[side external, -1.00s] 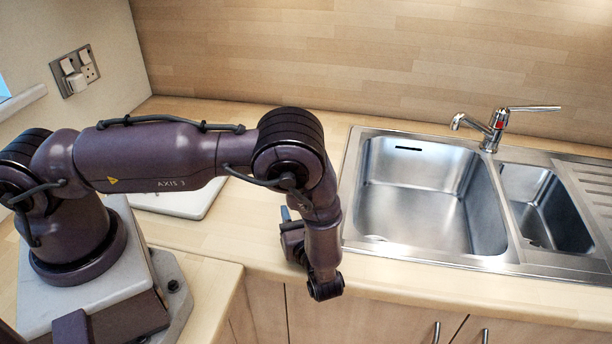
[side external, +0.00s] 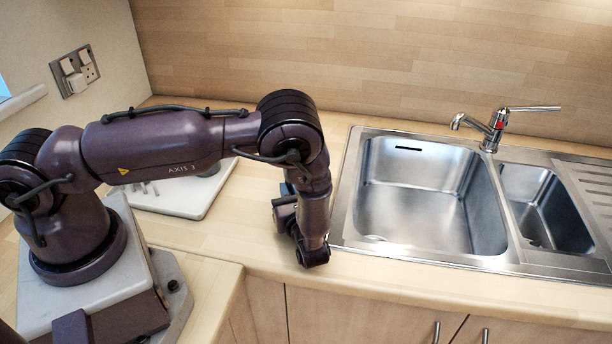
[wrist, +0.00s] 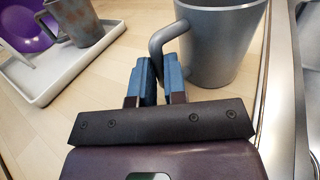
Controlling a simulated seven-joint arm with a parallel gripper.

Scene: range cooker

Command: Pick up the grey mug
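The grey mug (wrist: 222,42) stands upright just ahead of my gripper in the wrist view, its top cut off by the frame. Its handle (wrist: 158,42) points left, towards my fingers. My gripper (wrist: 160,82) has two blue fingers with a narrow gap between them. The handle's lower part lies at or just beyond this gap; I cannot tell whether it is between the fingers. In the side view my gripper (side external: 287,190) is low over the worktop and mostly hidden by my wrist. The mug is not visible there.
A white tray (wrist: 43,96) at left holds a worn grey-brown mug (wrist: 78,20) and a purple dish (wrist: 30,22). The tray also shows in the side view (side external: 185,207). The steel sink (side external: 425,195) lies to the right, its rim close to the arm.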

